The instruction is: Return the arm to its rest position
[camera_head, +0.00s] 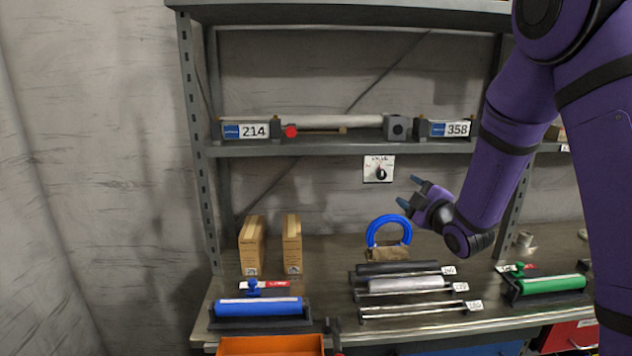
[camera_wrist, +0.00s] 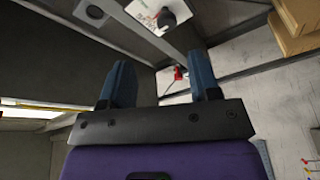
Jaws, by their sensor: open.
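My purple arm comes in from the right in the head view. My gripper (camera_head: 413,192) is in the air above the workbench, in front of the wall behind it and just above and right of a blue ring (camera_head: 388,221). In the wrist view my gripper (camera_wrist: 162,84) shows two blue fingertips set well apart. Nothing is between them, so it is open and empty. A white dial plate (camera_head: 379,169) under the shelf is left of and above my gripper in the head view.
The workbench (camera_head: 330,246) holds two cardboard boxes, a blue roller (camera_head: 258,306), a rack of rods (camera_head: 405,284) and a green roller (camera_head: 551,285). A shelf (camera_head: 345,147) crosses above. An orange bin (camera_head: 270,345) sits at the front.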

